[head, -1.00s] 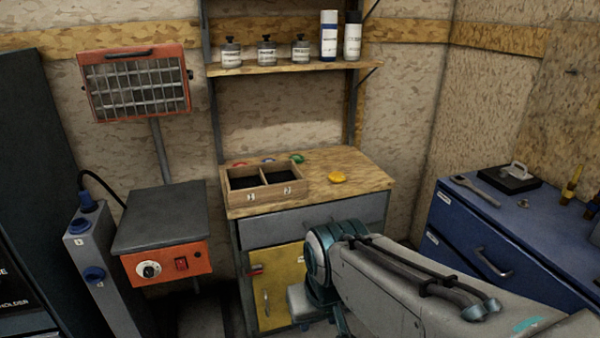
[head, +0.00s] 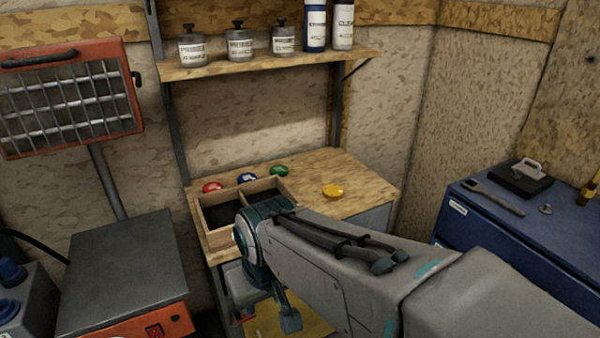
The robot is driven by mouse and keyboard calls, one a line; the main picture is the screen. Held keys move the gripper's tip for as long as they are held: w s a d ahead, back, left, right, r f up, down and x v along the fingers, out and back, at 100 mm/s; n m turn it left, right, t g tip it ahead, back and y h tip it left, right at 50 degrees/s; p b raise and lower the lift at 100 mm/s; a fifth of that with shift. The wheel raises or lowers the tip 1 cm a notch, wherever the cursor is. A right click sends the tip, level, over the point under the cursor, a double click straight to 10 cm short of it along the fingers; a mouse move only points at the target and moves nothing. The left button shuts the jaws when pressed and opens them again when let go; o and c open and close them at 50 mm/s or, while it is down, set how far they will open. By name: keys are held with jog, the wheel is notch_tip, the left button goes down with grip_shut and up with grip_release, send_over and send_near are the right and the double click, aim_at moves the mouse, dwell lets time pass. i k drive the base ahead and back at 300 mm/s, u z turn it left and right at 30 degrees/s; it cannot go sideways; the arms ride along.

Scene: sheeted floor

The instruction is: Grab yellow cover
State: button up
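The yellow cover (head: 333,191) is a small round cap lying on the wooden top of the workbench (head: 360,176), right of the middle, with clear wood around it. My arm reaches in from the lower right, in front of the bench, and its wrist end is below and left of the yellow cover. Part of my gripper (head: 290,318) seems to show low under the wrist, pointing down in front of the bench. Its fingers cannot be made out, so I cannot tell whether it is open. It is apart from the cover.
A two-compartment wooden box (head: 212,224) stands on the bench's left, partly hidden by my arm. A shelf (head: 270,63) with bottles hangs above. A heater (head: 70,95) stands left, a blue cabinet (head: 530,240) right.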

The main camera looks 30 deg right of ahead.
aim_at(330, 191)
jog(key=z, duration=0.75)
jog(key=i, duration=0.85)
jog(key=z, duration=0.85)
